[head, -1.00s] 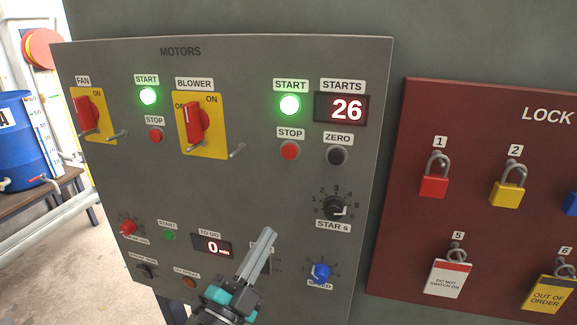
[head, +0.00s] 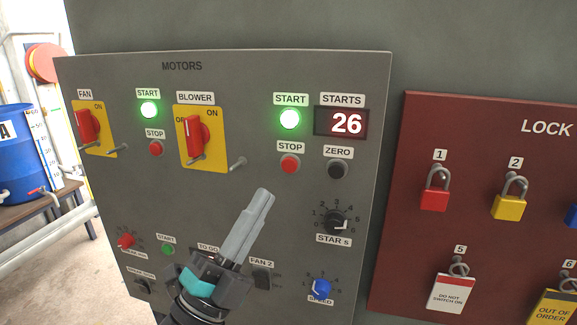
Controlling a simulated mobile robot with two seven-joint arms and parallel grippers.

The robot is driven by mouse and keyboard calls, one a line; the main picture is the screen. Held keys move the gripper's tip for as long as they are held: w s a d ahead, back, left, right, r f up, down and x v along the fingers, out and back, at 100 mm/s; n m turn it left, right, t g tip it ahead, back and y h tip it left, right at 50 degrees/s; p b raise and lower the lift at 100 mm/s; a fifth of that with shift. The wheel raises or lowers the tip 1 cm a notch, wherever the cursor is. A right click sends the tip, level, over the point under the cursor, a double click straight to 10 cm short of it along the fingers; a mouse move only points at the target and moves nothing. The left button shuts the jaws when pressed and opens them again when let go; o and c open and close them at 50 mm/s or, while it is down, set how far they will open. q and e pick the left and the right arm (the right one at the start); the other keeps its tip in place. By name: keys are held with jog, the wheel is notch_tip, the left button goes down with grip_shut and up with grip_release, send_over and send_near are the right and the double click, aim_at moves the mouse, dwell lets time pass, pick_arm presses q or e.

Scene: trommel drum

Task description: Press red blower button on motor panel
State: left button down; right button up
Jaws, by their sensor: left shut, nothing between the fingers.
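The grey motor panel (head: 230,65) fills the left and middle of the head view. Its blower group has a yellow-backed red rotary switch (head: 196,137), a lit green START button (head: 289,119) and, below that, the red STOP button (head: 289,163). My left gripper (head: 264,193) is shut and empty, pointing up and to the right. Its fingertips are below and slightly left of the red blower STOP button and look apart from it. The gripper hides part of the TO GO display. My right gripper is not in view.
A black ZERO button (head: 337,169) and a STARTS display (head: 341,122) reading 26 are right of the blower buttons. The fan's red STOP button (head: 156,148) is farther left. A metal peg (head: 238,163) sticks out by the blower switch. A dark red lock board (head: 480,230) with padlocks is at right.

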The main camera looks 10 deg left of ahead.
aim_at(289, 165)
pick_arm(q)
jog(key=shift+w+d+b, duration=0.15)
jog(key=shift+w+b, duration=0.35)
jog(key=shift+w, duration=3.7)
jog(key=shift+w, duration=0.4)
jog(key=shift+w, duration=0.45)
jog(key=shift+s, duration=0.9)
